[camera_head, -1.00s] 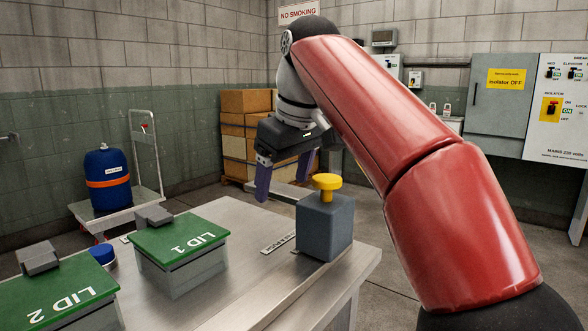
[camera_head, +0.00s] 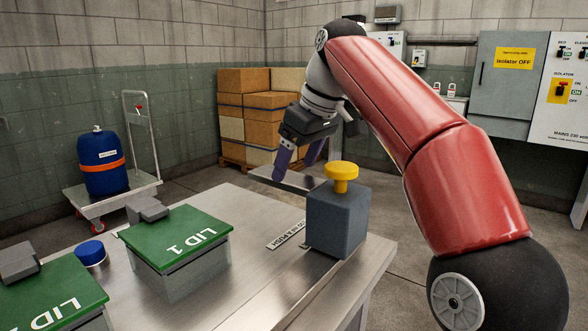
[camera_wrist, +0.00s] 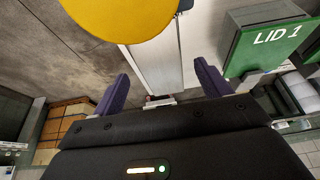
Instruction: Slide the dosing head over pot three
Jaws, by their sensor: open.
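A dark grey block (camera_head: 336,222) with a yellow knob (camera_head: 342,172) on top stands near the right end of the steel table; I cannot tell whether it is the dosing head. My gripper (camera_head: 295,165) is open and empty, pointing down beyond the block and to the left of the knob. In the wrist view, the yellow knob's round top (camera_wrist: 125,12) shows large at the upper edge, beyond the two purple fingertips of my gripper (camera_wrist: 161,72), with nothing between them. No pot marked three can be made out.
Green-lidded boxes marked LID 1 (camera_head: 176,238) and LID 2 (camera_head: 45,295) stand on the table (camera_head: 235,205), with a blue cap (camera_head: 91,252) between them. A label plate (camera_head: 287,234) lies left of the block. A trolley with a blue drum (camera_head: 104,165) and stacked cartons (camera_head: 262,110) stand behind.

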